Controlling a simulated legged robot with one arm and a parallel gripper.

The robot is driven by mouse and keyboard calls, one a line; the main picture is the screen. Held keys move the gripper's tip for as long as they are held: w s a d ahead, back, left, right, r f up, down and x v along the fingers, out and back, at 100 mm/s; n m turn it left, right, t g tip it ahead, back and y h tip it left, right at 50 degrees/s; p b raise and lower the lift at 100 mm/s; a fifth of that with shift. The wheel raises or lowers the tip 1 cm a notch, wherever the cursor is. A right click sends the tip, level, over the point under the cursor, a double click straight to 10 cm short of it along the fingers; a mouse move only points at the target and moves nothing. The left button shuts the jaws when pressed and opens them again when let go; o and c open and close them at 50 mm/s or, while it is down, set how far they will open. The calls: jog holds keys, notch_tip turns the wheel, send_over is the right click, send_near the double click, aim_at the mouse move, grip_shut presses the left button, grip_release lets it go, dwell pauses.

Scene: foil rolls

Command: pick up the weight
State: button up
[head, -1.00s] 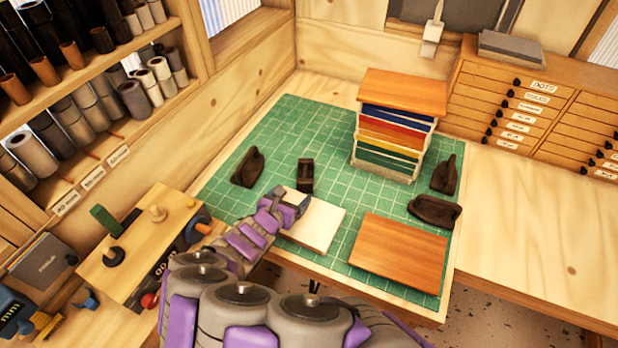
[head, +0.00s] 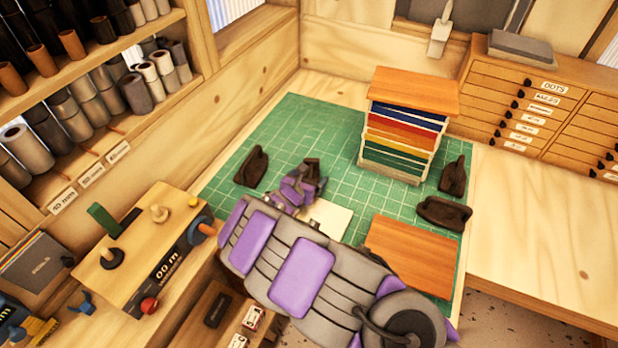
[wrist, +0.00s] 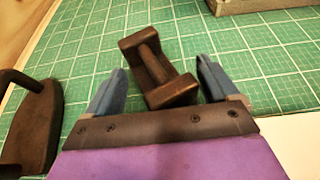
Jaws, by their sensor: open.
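Several dark brown weights rest on the green cutting mat (head: 345,150). One weight (wrist: 155,68) with a bar handle between two end blocks lies between the two blue fingers of my gripper (wrist: 158,85) in the wrist view. The fingers are apart, with one on each side of it, and I see no grip on it. In the head view my gripper (head: 318,185) is over the mat and mostly covers this weight (head: 312,165). Another weight (head: 252,167) stands to its left and also shows in the wrist view (wrist: 32,125). Two more weights (head: 453,176) (head: 443,213) are at the right.
A stack of coloured sheets (head: 400,140) under a wooden board stands behind on the mat. A white sheet (head: 328,218) and a wooden board (head: 412,255) lie in front, partly behind my arm. Shelves of rolls (head: 75,120) are at the left, drawers (head: 530,105) at the right.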

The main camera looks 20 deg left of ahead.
jog(key=shift+w+f, duration=0.1)
jog(key=shift+w, duration=0.15)
jog(key=shift+w+d+r, duration=0.15)
jog(key=shift+d+r, duration=0.05)
jog(key=shift+d, duration=0.65)
jog(key=shift+c, duration=0.9)
jog(key=shift+a+f, duration=0.1)
jog(key=shift+a, duration=0.5)
jog(key=c, duration=0.7)
jog(key=shift+d+f, duration=0.1)
jog(key=shift+d, duration=0.1)
grip_shut()
